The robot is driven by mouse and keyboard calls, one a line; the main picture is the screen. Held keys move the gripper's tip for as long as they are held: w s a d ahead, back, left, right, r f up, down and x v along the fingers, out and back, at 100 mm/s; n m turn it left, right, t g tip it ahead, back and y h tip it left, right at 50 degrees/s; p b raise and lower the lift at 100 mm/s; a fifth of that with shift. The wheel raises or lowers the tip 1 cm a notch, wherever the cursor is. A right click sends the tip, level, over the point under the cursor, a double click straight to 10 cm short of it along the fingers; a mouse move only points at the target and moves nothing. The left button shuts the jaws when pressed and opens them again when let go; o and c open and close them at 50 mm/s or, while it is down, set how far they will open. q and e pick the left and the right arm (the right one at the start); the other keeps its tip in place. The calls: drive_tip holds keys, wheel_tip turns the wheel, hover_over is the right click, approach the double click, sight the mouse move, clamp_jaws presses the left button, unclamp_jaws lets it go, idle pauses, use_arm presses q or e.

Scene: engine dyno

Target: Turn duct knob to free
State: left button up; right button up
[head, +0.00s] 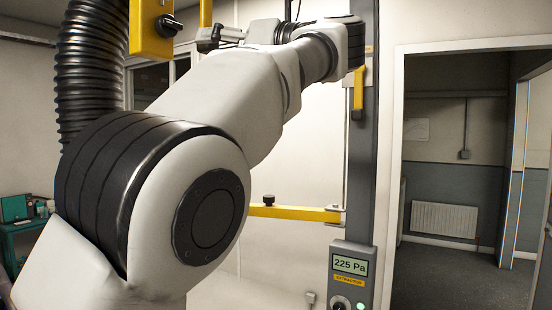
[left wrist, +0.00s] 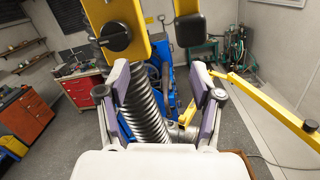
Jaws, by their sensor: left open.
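The duct knob (head: 168,25) is a black turn knob on a yellow plate (head: 147,38), high up beside the black ribbed duct (head: 88,70) in the head view. In the left wrist view the knob (left wrist: 115,37) sits at upper left, in front of my gripper and off to the left of its middle. My left gripper (head: 208,38) is to the right of the knob, apart from it. In the left wrist view both fingers (left wrist: 160,78) are spread with nothing held between them. The knob's setting label is not readable. My right gripper is not in view.
A grey extractor box (head: 352,270) reads 225 Pa on the post (head: 362,160). A yellow arm (head: 290,212) with a small black knob (head: 269,200) crosses below my arm. The ribbed duct (left wrist: 145,105) lies beyond my fingers. A doorway opens at the right.

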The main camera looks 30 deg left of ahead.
use_arm(q)
drive_tip(key=w+f+m+t, duration=0.5)
drive_tip(key=w+f+m, duration=0.4)
drive_tip(key=f, duration=0.3)
drive_tip(key=w+a+f+m+t, duration=0.1)
drive_tip(key=w+f+m+t, duration=0.4)
drive_tip(key=w+f+m, duration=0.5)
wheel_tip(320, 180, down, 3)
drive_tip(key=shift+w+a+f+y, duration=0.15)
drive_tip(key=shift+w+y, duration=0.15)
drive_tip(key=shift+w, duration=0.2)
